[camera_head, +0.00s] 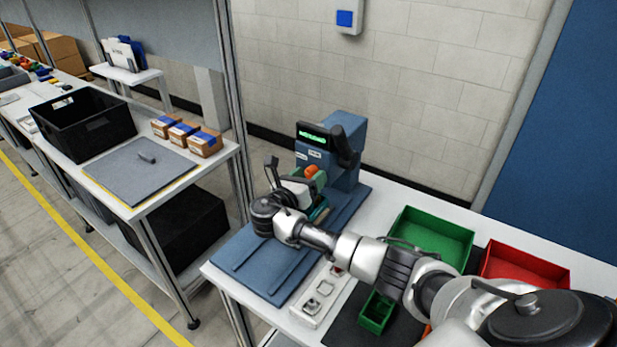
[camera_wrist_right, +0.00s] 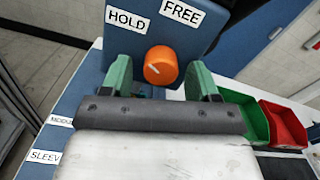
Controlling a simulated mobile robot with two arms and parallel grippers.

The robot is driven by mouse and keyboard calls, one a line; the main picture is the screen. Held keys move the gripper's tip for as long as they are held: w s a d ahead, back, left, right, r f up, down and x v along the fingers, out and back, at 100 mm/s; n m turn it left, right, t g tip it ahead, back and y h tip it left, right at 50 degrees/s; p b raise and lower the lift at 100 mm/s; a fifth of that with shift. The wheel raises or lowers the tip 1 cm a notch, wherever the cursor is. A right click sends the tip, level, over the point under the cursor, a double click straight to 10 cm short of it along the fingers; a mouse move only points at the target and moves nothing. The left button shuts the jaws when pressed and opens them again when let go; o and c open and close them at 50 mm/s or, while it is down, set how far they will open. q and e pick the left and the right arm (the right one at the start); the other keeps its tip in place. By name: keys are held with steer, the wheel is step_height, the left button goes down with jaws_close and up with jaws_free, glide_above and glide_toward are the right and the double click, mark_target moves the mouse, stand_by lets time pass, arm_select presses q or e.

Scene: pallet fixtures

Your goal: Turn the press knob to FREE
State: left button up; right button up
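The press (camera_head: 345,135) is a blue machine with a green lit display on the white bench. Its orange knob (camera_wrist_right: 161,66) sits on the blue face below the white labels HOLD (camera_wrist_right: 127,20) and FREE (camera_wrist_right: 182,11). A short pale mark shows on the knob's left side, nearer the HOLD side. The knob also shows in the head view (camera_head: 312,171). My right gripper (camera_wrist_right: 161,78) is open, with one green finger on each side of the knob and visible gaps between. My left gripper is not in view.
A green bin (camera_head: 432,238) and a red bin (camera_head: 525,268) stand right of the press. A small green box (camera_head: 376,312) and a pale fixture strip (camera_head: 322,297) lie in front. On the left, another table holds a black crate (camera_head: 82,121) and several cartons.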

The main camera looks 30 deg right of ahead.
steer(key=shift+a, duration=0.1)
steer(key=c, duration=0.9)
steer(key=shift+m, duration=0.4)
steer(key=m, duration=0.2)
steer(key=shift+f+m+b, duration=0.1)
steer(key=shift+m+b, duration=0.2)
steer(key=shift+m, duration=0.1)
steer(key=m+b, duration=0.1)
steer(key=m, duration=0.1)
steer(key=shift+m, duration=0.3)
steer(key=m+b, duration=0.2)
steer(key=m, duration=0.2)
steer(key=shift+w+a, duration=0.1)
steer(key=shift+w, duration=0.05)
steer(key=shift+m+b, duration=0.55)
steer(key=shift+m, duration=0.25)
